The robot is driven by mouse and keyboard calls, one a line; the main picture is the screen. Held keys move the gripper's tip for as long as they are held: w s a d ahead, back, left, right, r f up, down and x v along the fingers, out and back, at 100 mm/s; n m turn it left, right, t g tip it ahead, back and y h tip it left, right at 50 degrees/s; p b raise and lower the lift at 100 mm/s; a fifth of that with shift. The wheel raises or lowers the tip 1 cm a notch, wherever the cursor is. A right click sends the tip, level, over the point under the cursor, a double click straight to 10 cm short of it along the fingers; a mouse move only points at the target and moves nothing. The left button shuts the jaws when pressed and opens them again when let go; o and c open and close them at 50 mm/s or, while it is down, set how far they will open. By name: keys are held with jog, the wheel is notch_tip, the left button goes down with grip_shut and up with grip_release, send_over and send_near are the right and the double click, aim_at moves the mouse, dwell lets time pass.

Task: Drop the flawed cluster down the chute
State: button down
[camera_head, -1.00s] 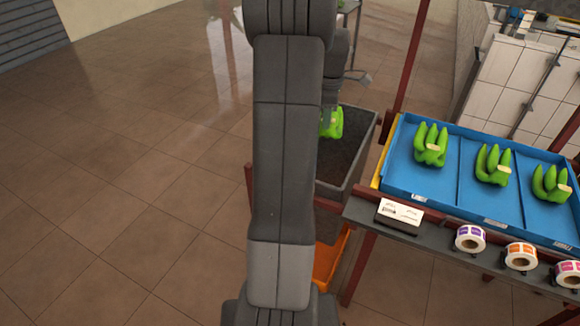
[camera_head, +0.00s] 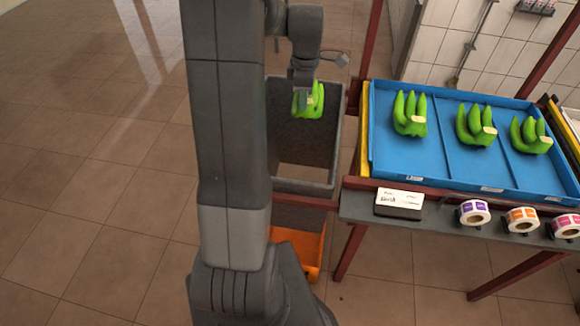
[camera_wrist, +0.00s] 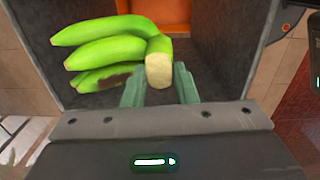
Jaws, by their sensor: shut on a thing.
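A green banana cluster (camera_head: 309,100) hangs in my gripper (camera_head: 304,88), over the grey open-topped chute (camera_head: 329,188) left of the table. In the wrist view the cluster (camera_wrist: 110,48) shows a dark brown patch on its lowest finger. The gripper's green fingertips (camera_wrist: 160,88) are shut on its cut crown. The chute's dark walls surround the cluster in the wrist view, with orange showing at the bottom beyond. In the head view an orange bin (camera_head: 310,252) stands beneath the chute. My arm hides the left part of the chute.
A blue tray (camera_head: 385,165) on the table right of the chute holds three green clusters in separate compartments. A small card (camera_head: 399,199) and label rolls (camera_head: 473,212) sit along the table's front ledge. Red posts (camera_head: 369,45) stand beside the chute. Tiled floor at left is clear.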

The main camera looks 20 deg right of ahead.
jog(key=shift+w+f+b, duration=0.1)
jog(key=shift+f+b, duration=1.7)
jog(key=shift+f, duration=0.85)
jog(key=c, duration=1.1)
grip_release()
jog(key=shift+o, duration=0.2)
jog(key=shift+r, duration=0.1)
notch_tip(320, 180, up, 14)
jog(key=shift+s+a, duration=0.2)
jog(key=shift+s, duration=0.1)
jog(key=shift+f, duration=0.25)
